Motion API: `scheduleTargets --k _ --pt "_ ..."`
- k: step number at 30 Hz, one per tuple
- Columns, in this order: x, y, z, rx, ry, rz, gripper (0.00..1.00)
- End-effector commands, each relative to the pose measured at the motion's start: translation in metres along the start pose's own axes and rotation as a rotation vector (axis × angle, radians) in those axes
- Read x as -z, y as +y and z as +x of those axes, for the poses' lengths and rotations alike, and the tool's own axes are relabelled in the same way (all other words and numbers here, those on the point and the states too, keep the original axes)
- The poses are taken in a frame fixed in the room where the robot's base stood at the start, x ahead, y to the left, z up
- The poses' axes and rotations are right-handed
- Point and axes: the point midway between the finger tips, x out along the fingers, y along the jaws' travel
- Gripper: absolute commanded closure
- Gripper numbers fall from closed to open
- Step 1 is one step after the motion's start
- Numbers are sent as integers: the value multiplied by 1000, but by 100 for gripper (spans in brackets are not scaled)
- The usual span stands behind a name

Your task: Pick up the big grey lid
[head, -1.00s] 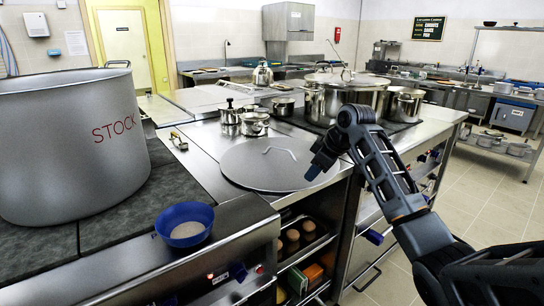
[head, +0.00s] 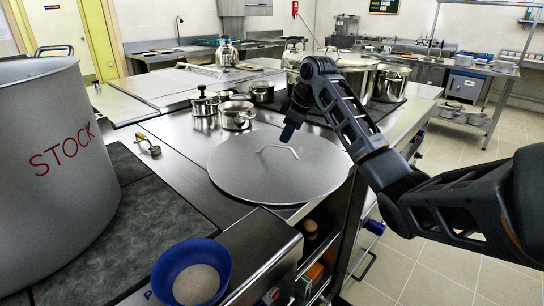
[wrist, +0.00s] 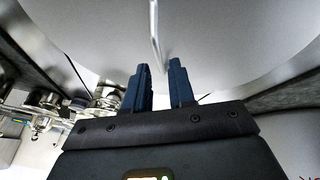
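The big grey lid (head: 255,180) lies flat on the steel counter, a wide round disc with a thin pale arched handle (head: 279,147) on top. My gripper (head: 288,132) points down just above and behind the handle's right part in the head view. In the wrist view, the blue fingers of my gripper (wrist: 159,68) are apart with a narrow gap. The handle (wrist: 154,35) runs down toward that gap, and the lid's underlying surface (wrist: 220,40) fills the upper picture. I see nothing gripped; whether the fingers touch the handle I cannot tell.
A big grey stock pot (head: 60,180) stands at the left. A blue bowl (head: 185,258) sits at the front. Small steel pots (head: 236,115) stand just behind the lid, and a large pot (head: 345,80) stands behind my arm. A brass-handled tool (head: 147,142) lies left of the lid.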

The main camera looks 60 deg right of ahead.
Motion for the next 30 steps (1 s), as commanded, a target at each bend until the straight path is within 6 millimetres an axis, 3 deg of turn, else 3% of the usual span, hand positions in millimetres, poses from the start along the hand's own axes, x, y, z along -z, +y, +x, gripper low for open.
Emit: scheduleTargets --k 15,25,30 --pt "-4 3 62 0 -1 1 76" --pt "-3 3 68 -1 1 0 77" --pt "-3 3 68 -1 1 0 93"
